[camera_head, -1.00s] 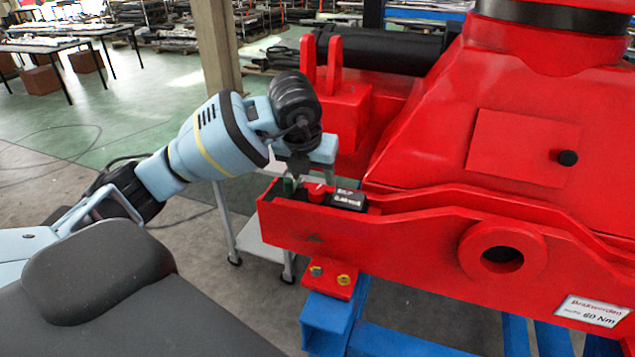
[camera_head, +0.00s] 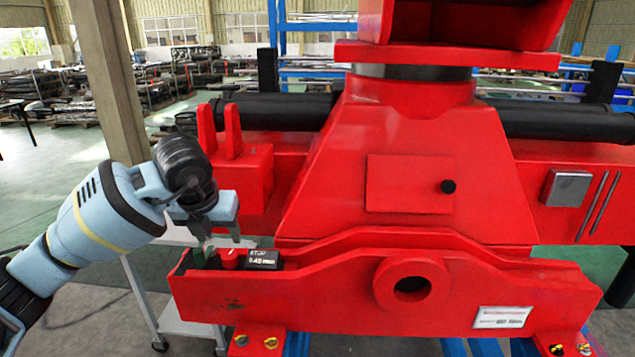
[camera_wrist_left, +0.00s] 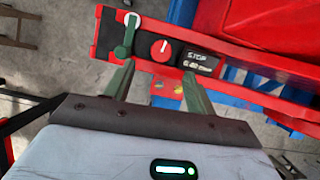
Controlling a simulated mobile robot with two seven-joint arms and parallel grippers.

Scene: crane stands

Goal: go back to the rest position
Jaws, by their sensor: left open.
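My left gripper (camera_head: 222,240) is open over the left end of the red crane beam (camera_head: 330,300) in the head view. Its two greenish fingers also show in the left wrist view (camera_wrist_left: 158,76), apart with nothing between them. Just past the fingertips, the wrist view shows a green lever (camera_wrist_left: 126,38), a red knob (camera_wrist_left: 161,50) with a white mark, and a black display (camera_wrist_left: 199,62) reading "STOP" over blurred digits. In the head view the green lever is partly hidden by the fingers; the red knob (camera_head: 230,260) and display (camera_head: 263,259) stand right of it. My right gripper is not in view.
The tall red crane body (camera_head: 410,150) fills the middle behind the beam. A light grey trolley (camera_head: 185,318) stands below its left end. A concrete pillar (camera_head: 105,80) rises behind my left arm.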

